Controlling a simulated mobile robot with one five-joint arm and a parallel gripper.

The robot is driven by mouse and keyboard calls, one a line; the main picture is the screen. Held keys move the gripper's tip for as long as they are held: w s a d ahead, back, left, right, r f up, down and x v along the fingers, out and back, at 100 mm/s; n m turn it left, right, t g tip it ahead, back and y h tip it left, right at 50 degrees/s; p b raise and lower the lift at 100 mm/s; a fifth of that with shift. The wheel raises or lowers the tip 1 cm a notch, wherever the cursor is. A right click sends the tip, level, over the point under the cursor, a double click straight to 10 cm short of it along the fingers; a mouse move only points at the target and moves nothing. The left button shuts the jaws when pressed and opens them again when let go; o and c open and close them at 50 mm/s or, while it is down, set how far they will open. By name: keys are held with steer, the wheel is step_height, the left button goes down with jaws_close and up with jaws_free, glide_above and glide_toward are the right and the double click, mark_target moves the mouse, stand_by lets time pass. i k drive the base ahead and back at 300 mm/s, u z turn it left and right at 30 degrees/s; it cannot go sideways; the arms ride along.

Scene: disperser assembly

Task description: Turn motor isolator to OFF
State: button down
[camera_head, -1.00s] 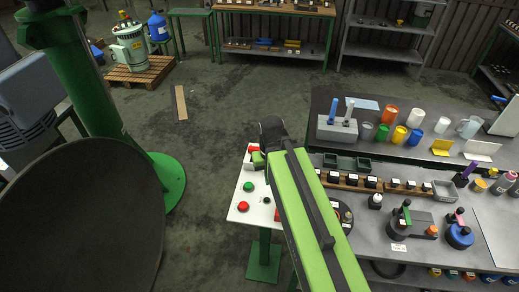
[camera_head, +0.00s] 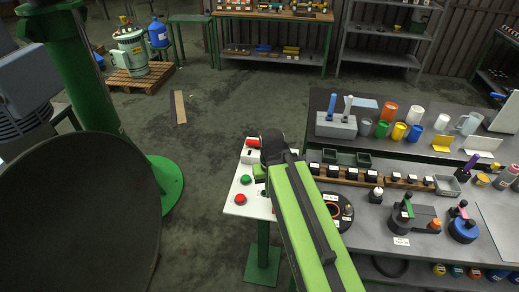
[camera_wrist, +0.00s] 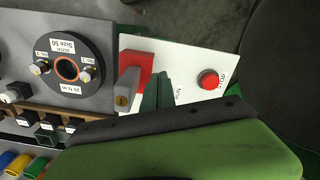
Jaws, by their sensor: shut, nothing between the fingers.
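A white control panel (camera_head: 235,207) stands on a green post. It carries a green button (camera_head: 246,179) and a red button (camera_head: 240,198). In the wrist view, a red block with a grey handle, apparently the motor isolator (camera_wrist: 137,68), sits at the panel's edge beside the table. Only a red sliver of it (camera_head: 273,210) shows beside my arm in the head view. Its ON/OFF marking cannot be read. My gripper (camera_head: 259,173) is shut and empty over the panel. Its dark green fingers (camera_wrist: 157,93) appear close beside the isolator; contact cannot be told.
A red control (camera_head: 252,143) is at the panel's far end. A red STOP button (camera_wrist: 209,80) shows in the wrist view. The workbench (camera_head: 375,235) at right holds a ring fixture (camera_head: 338,211), tools and cups. Open floor lies left of the panel.

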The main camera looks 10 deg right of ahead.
mark_target(249, 142)
steer(key=z, duration=0.1)
steer(key=k, duration=0.35)
steer(key=u, duration=1.1)
steer(key=i, duration=1.45)
steer(key=z, duration=1.75)
